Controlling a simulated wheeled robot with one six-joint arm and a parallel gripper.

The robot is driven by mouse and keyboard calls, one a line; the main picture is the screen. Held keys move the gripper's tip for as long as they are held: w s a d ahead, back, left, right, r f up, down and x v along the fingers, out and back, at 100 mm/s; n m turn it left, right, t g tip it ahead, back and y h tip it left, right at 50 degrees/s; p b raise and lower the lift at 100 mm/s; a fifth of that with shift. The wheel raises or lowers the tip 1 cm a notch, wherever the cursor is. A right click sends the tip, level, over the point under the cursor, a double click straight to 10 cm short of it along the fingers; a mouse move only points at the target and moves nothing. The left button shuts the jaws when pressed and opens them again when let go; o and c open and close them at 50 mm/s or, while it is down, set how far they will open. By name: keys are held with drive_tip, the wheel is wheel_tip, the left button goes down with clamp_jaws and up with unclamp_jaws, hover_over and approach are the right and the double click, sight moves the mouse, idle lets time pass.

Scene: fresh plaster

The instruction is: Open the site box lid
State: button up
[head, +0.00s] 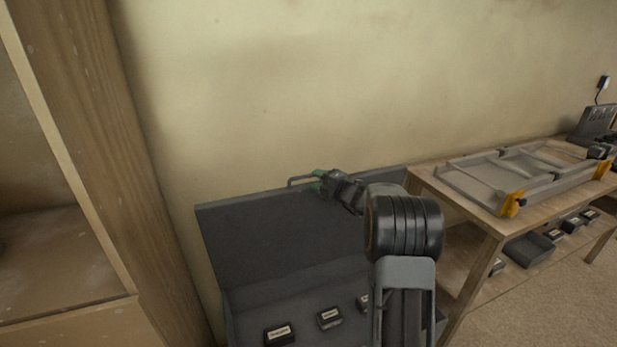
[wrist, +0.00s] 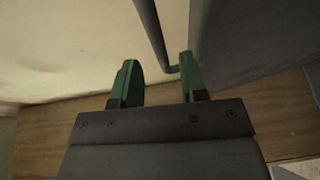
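The site box (head: 275,297) is dark grey and stands against the wall. Its lid (head: 265,237) is raised, leaning back near the wall, so the inside shows. A thin bar handle (head: 293,181) sits at the lid's top edge; in the wrist view the handle (wrist: 152,28) runs down between my fingers and bends close to the right one. My gripper (head: 318,181) is at the handle, its green fingers apart. In the wrist view my gripper (wrist: 159,65) shows a clear gap around the bar. My arm hides the box's right part.
Several small labelled dark cases (head: 279,333) lie in the box. A wooden workbench (head: 440,182) with a grey frame tool (head: 500,180) stands close at right, with bins below. A wooden cabinet (head: 110,150) stands close at left. Floor at lower right is clear.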

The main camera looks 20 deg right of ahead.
sight(309, 176)
drive_tip(key=shift+x, duration=2.4)
clamp_jaws()
